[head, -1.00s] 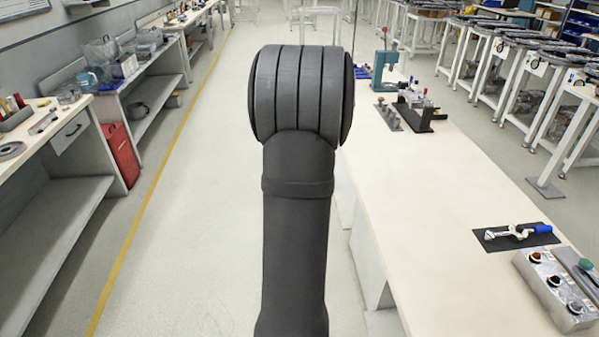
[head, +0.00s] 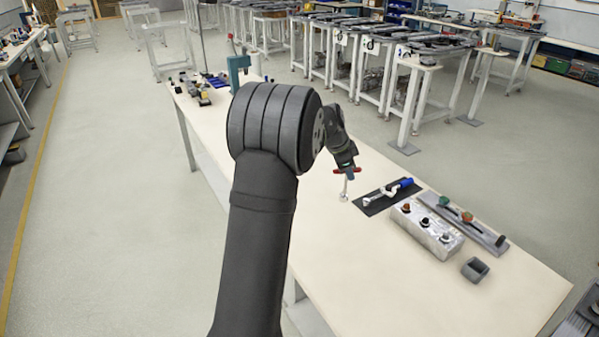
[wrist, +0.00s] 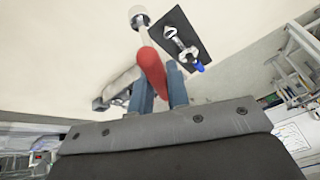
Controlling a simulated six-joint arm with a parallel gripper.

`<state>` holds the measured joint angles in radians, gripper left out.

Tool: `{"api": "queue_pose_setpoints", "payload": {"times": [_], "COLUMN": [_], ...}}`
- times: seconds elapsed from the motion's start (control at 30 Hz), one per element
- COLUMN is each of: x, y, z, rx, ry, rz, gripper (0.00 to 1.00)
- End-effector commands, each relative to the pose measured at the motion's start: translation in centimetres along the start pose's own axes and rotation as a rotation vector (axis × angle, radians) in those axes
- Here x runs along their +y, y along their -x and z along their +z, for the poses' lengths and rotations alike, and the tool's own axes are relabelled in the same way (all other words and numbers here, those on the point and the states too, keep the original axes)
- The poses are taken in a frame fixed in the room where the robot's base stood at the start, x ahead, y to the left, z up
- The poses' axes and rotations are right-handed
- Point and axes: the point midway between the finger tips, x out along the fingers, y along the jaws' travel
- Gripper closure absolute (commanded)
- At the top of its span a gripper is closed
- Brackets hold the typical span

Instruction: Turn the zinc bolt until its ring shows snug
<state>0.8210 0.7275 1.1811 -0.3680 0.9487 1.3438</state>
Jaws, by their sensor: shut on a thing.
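My gripper (head: 346,166) is shut on a red-handled tool (head: 344,186) with a thin metal shaft and a pale socket-like end, pointing down over the table. In the wrist view the tool's red handle (wrist: 151,70) sits between the blue fingers, and its round pale end (wrist: 139,15) is beyond them. A silver metal block (head: 428,231) stands on the table to the right, with three bolts in its top. The tool is apart from the block.
A blue-handled wrench (head: 392,190) lies on a black mat (head: 373,205) between tool and block. Behind the block is a grey rack (head: 486,234) with green- and red-topped tools. A small grey square cup (head: 475,269) stands at right. The near tabletop (head: 390,285) is clear.

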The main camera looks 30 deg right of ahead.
Motion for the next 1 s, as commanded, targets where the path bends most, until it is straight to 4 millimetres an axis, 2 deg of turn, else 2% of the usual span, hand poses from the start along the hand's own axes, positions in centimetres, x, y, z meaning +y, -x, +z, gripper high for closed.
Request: {"api": "queue_pose_setpoints", "payload": {"times": [0.03, 0.2, 0.4, 0.5, 0.6, 0.73, 0.87, 1.0], "x": [0.9, 4.6, 10.1, 12.8, 15.1, 17.2, 18.1, 18.2], "y": [-0.7, -2.4, -3.8, -4.2, -4.5, -4.6, -4.6, -4.6], "z": [-2.6, -10.1, -18.1, -21.4, -23.8, -25.8, -26.5, -26.6], "rx": [0.015, 0.062, 0.116, 0.140, 0.160, 0.177, 0.182, 0.171], "ry": [-0.066, -0.293, -0.557, -0.672, -0.764, -0.842, -0.865, -0.801], "rz": [0.027, 0.124, 0.238, 0.287, 0.326, 0.360, 0.370, 0.342], "gripper": [1.00, 1.00, 1.00, 1.00, 1.00, 1.00, 1.00, 1.00]}}
